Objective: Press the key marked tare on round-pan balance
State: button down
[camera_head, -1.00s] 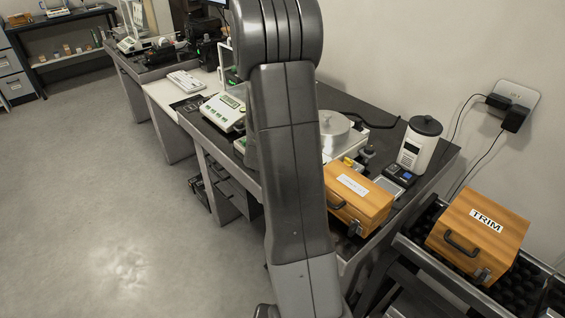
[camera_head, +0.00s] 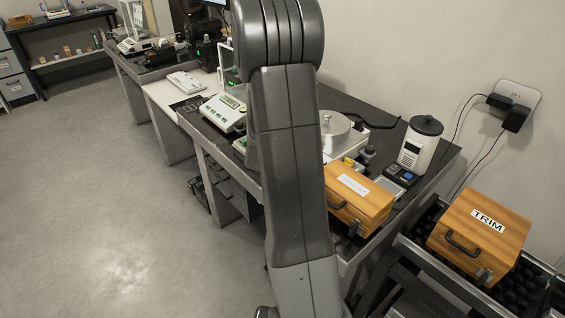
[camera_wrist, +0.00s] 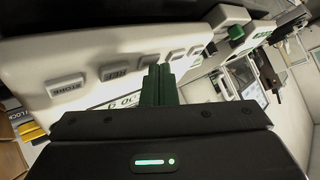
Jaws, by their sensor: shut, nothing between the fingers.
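In the wrist view, my gripper (camera_wrist: 158,72) is shut and empty, its dark green fingers pointing at a row of grey keys on a white balance panel (camera_wrist: 110,48). The fingertips overlap the middle of the row; whether they touch a key cannot be told. One key reads STORE (camera_wrist: 66,87), another seems to read REF (camera_wrist: 113,72). The farther keys (camera_wrist: 176,55) are too small or oblique to read, so I cannot tell which is tare. A lit display lies partly behind the fingers. In the head view, a balance with a round metal pan (camera_head: 336,124) is partly hidden behind my arm, which also hides my gripper.
A wooden case (camera_head: 359,199) stands in front of the round pan, with a small dark device (camera_head: 400,174) and white canister (camera_head: 420,143) to the right. Another balance (camera_head: 224,111) is left of my arm. The TRIM box (camera_head: 480,235) sits on a cart. Floor on the left is clear.

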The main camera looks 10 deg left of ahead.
jog(key=shift+s+a+r+p, duration=0.1)
jog(key=shift+s+r+p, duration=0.1)
jog(key=shift+r+p, duration=0.55)
jog(key=r+p, duration=0.3)
jog(key=s+a+r+p, duration=0.1)
jog(key=shift+s+r+p, duration=0.1)
jog(key=shift+r+p, duration=0.25)
jog(key=shift+p, duration=0.05)
dwell(0.6)
